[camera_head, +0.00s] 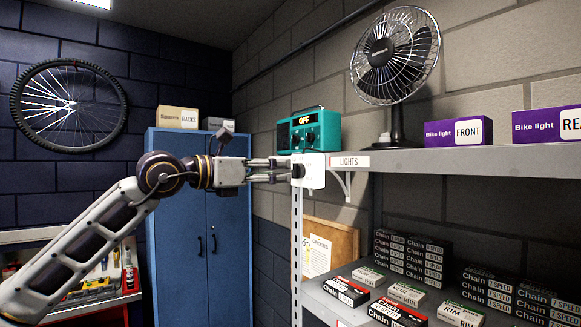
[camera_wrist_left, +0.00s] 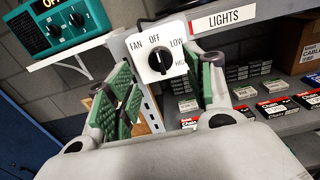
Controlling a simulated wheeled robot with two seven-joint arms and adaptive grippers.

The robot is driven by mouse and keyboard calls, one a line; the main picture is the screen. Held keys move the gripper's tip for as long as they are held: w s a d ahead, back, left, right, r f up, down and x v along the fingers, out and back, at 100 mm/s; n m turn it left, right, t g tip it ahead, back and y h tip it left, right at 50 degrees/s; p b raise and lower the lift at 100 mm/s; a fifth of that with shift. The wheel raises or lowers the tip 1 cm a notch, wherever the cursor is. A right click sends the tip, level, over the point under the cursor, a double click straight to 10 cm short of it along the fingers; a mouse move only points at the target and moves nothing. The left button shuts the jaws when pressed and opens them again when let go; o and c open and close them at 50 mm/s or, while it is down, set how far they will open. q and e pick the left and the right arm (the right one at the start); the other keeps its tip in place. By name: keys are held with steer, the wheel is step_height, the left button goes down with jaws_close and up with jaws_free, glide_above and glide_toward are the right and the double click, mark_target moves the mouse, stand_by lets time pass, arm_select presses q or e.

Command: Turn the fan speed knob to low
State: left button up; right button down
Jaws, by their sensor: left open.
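The fan speed knob (camera_wrist_left: 156,61) is black and sits on a white plate (camera_wrist_left: 178,32) marked FAN, OFF, LOW and a partly covered HIGH label. Its grip bar stands nearly upright, towards OFF, though its exact pointer is hard to make out. In the head view the plate (camera_head: 316,171) hangs at the shelf's end, with the knob (camera_head: 298,171) facing left. My left gripper (camera_head: 279,169) is level with the knob and close to it. In the left wrist view its green-padded fingers (camera_wrist_left: 163,78) are open, apart on both sides of the knob. My right gripper is out of view.
The desk fan (camera_head: 395,58) stands on the upper shelf (camera_head: 460,160), beside Bike light boxes (camera_head: 462,131). A teal radio (camera_head: 309,131) showing OFF sits behind the plate. Chain and rim boxes (camera_head: 408,294) fill the lower shelf. A blue cabinet (camera_head: 228,230) stands behind my arm.

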mark_target(297, 171)
arm_select(q)
steer(key=shift+p+x, duration=0.7)
steer(key=shift+x, duration=2)
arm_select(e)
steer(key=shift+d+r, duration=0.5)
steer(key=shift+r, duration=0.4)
arm_select(q)
steer(key=shift+c, duration=0.4)
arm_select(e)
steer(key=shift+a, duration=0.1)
arm_select(q)
steer(key=c, duration=0.9)
steer(key=shift+c, duration=0.2)
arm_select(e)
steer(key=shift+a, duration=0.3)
